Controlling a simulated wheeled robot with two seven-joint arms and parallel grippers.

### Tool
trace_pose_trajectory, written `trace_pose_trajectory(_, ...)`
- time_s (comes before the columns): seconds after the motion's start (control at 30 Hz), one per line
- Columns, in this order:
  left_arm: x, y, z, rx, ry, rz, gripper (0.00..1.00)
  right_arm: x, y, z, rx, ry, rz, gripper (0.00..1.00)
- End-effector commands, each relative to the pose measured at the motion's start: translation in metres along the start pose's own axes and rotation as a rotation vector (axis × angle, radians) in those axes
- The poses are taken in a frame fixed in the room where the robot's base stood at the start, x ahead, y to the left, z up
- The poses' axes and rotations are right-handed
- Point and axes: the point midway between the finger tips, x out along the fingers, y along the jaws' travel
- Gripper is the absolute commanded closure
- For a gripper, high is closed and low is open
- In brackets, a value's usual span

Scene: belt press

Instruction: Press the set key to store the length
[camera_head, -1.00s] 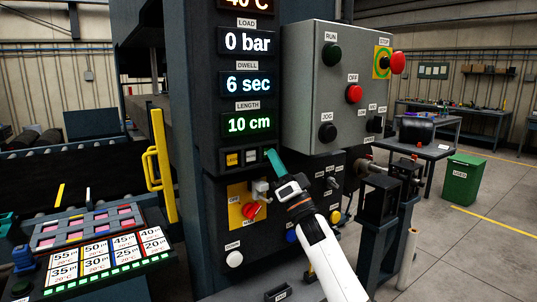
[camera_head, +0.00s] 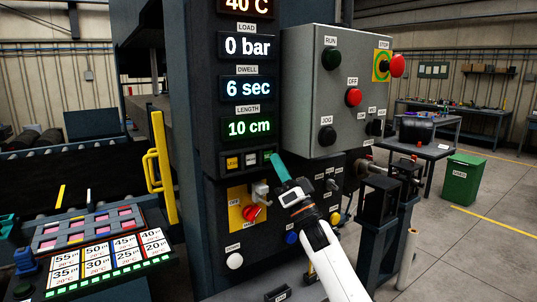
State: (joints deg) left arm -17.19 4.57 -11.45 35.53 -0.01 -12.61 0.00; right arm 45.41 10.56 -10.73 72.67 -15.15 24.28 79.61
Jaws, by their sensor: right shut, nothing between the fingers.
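The key row (camera_head: 241,161) sits under the length display (camera_head: 249,127), which reads 10 cm in green. It has a yellow key (camera_head: 232,162), a white key (camera_head: 250,159) and a green key (camera_head: 267,155) at its right end. My right gripper (camera_head: 273,157) is shut and empty, with teal fingertips. Its tips are right beside the green key and cover part of it. I cannot tell whether they touch. The key lettering is too small to read surely. My left gripper is not in view.
A grey control box (camera_head: 337,90) with green, red and black buttons juts out to the right of the displays. A red rotary switch (camera_head: 251,212) on a yellow plate sits below the keys. A yellow handle (camera_head: 159,167) stands at left, above a card board (camera_head: 107,255).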

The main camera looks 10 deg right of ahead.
Motion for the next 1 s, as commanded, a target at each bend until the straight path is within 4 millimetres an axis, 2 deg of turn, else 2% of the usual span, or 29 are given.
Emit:
trace_pose_trajectory(0.27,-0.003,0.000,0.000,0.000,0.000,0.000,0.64,-0.002,0.002,0.002,-0.001,0.000,0.000,1.00)
trace_pose_trajectory(0.7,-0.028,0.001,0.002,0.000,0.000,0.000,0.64,-0.030,0.022,0.023,-0.001,0.001,-0.002,1.00)
trace_pose_trajectory(1.0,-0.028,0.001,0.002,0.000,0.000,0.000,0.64,-0.035,0.025,0.025,0.000,0.000,-0.001,1.00)
